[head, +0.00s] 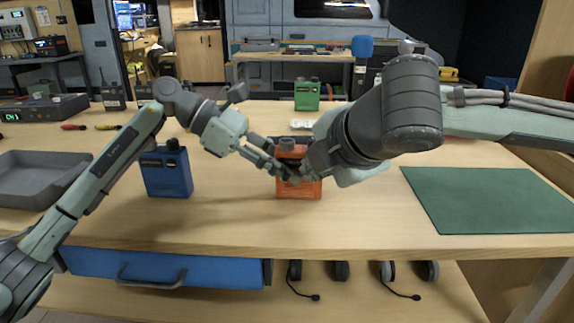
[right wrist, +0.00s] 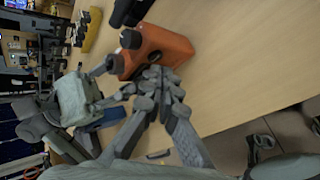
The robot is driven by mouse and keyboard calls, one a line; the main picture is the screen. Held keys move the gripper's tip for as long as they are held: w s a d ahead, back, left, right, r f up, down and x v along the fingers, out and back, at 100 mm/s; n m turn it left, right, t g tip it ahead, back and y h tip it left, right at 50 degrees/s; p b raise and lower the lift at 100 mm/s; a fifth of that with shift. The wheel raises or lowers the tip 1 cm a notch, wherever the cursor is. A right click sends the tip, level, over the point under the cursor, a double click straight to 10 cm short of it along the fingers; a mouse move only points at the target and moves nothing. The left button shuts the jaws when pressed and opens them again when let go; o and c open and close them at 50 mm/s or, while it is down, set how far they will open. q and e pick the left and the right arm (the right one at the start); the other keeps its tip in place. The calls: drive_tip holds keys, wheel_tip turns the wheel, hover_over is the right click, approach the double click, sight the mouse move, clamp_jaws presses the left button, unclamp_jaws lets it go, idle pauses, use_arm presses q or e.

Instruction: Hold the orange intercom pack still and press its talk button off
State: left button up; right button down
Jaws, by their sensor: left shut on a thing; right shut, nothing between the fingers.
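The orange intercom pack (head: 309,190) stands upright on the table in the middle of the head view, with a dark top and knob. It also shows in the right wrist view (right wrist: 168,48). My left gripper (head: 280,168) comes in from the left and is shut on the pack near its upper left side; it also shows in the right wrist view (right wrist: 112,66). My right gripper (right wrist: 158,74) is shut and empty, its fingertips at the pack's face. I cannot tell whether they touch. The talk button is hidden behind the fingers.
A blue pack (head: 167,173) stands left of the orange one, and a green pack (head: 307,96) stands behind. A grey tray (head: 38,180) is at the far left and a green mat (head: 490,201) at the right. The table's front middle is clear.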

drive_tip(key=shift+s+r, duration=0.1)
drive_tip(key=shift+s, duration=2.85)
use_arm(q)
drive_tip(key=o, duration=1.3)
